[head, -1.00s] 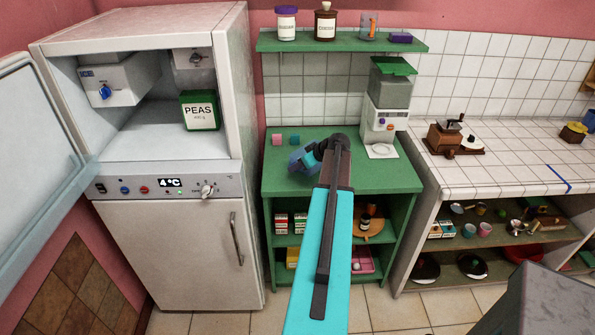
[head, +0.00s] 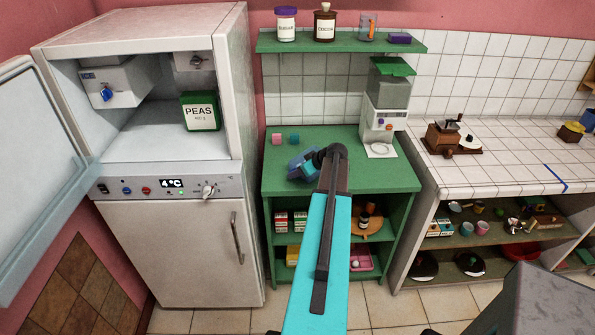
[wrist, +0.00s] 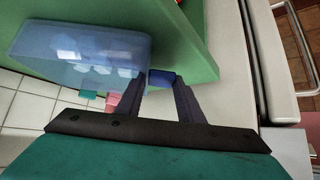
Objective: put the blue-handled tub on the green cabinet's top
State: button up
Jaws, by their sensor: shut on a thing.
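The blue-handled tub shows in the wrist view as a see-through blue box (wrist: 75,48) with some pale things inside. Its small dark blue handle (wrist: 161,78) lies between the fingers of my gripper (wrist: 160,84), which is shut on it. In the head view the tub (head: 298,170) is over the left part of the green cabinet's top (head: 385,178), partly hidden by my arm. I cannot tell whether its underside touches the top.
The open fridge (head: 175,230) is close on the left. The top's front right is clear. A green wall shelf (head: 345,47) hangs above.

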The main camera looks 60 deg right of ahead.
jog(key=shift+f, duration=0.15)
jog(key=o, duration=1.3)
jog(key=shift+o, duration=0.2)
jog(key=b+v, duration=0.4)
jog(key=v, duration=0.8)
jog(key=shift+s+a, duration=0.1)
dwell(0.3)
